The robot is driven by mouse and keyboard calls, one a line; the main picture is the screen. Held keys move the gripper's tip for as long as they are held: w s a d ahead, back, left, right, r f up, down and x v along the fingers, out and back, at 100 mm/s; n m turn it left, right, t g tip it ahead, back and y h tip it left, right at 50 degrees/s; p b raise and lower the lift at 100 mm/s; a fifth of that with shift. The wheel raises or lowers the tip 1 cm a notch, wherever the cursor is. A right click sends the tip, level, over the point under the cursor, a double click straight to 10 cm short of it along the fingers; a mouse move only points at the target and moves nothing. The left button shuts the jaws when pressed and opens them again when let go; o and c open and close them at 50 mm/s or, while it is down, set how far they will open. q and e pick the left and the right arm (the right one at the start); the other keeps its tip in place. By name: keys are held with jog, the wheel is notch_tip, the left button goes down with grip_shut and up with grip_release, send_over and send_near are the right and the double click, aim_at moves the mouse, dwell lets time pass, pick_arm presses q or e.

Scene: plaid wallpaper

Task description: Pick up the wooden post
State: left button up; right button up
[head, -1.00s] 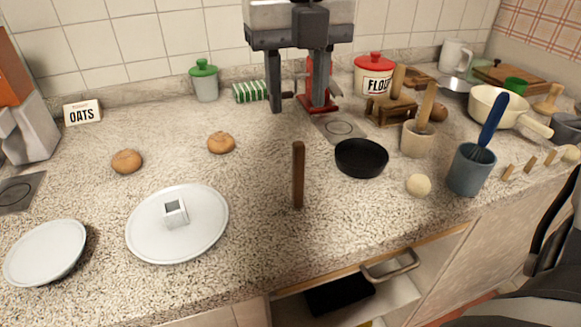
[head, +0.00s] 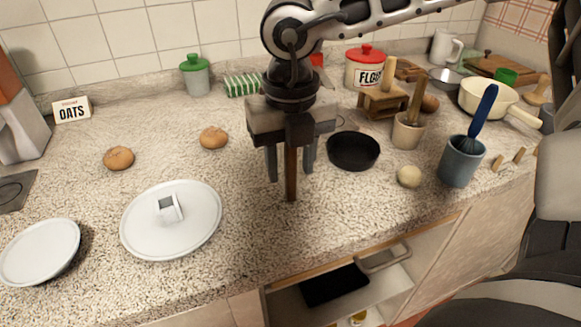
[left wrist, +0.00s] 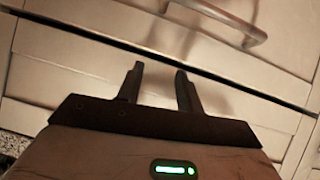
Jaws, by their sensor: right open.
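The wooden post (head: 291,184) is a dark brown upright stick standing on the speckled counter, left of the black pan. My right gripper (head: 290,168) is open and points down over it. One finger is on each side of the post, and its upper part is hidden by the gripper. No finger is seen pressed on the post. My left gripper (left wrist: 159,70) shows in the left wrist view, open with nothing between its fingers, in front of drawer fronts. It is not visible in the head view.
A black pan (head: 353,152) and a pale ball (head: 409,177) lie right of the post. A blue-grey cup (head: 461,163) holds a whisk. A white lid (head: 192,235) lies to the left. Below, a drawer (head: 318,291) stands open. The counter in front of the post is clear.

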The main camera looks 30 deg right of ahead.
grip_shut()
jog(key=shift+r, duration=0.1)
